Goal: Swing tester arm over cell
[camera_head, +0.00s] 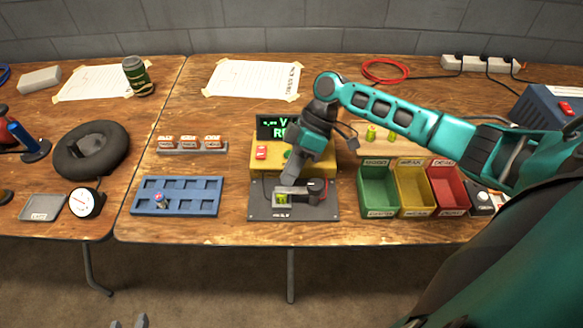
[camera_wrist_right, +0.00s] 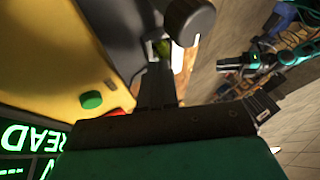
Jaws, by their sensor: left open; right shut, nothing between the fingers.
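The tester is a yellow box (camera_head: 262,180) with a green-lit display (camera_head: 275,128) on a dark base plate (camera_head: 258,212). A small yellow-green cell (camera_head: 283,199) sits at the front of the plate. The grey tester arm (camera_head: 297,189) lies low beside and partly above it; whether it covers the cell squarely I cannot tell. My right gripper (camera_head: 288,184) is shut and empty, pointing down close to the tester arm, contact unclear. The right wrist view shows a dark rounded part (camera_wrist_right: 190,22) near the fingertips and the green button (camera_wrist_right: 91,100). My left gripper (camera_head: 129,321) is open at the bottom edge, away from the table.
Green (camera_head: 377,188), yellow (camera_head: 415,190) and red (camera_head: 447,188) bins stand right of the tester. A blue tray (camera_head: 177,196) lies left, with a row of small orange-topped items (camera_head: 192,145) behind it. Bare wood lies between the tray and tester.

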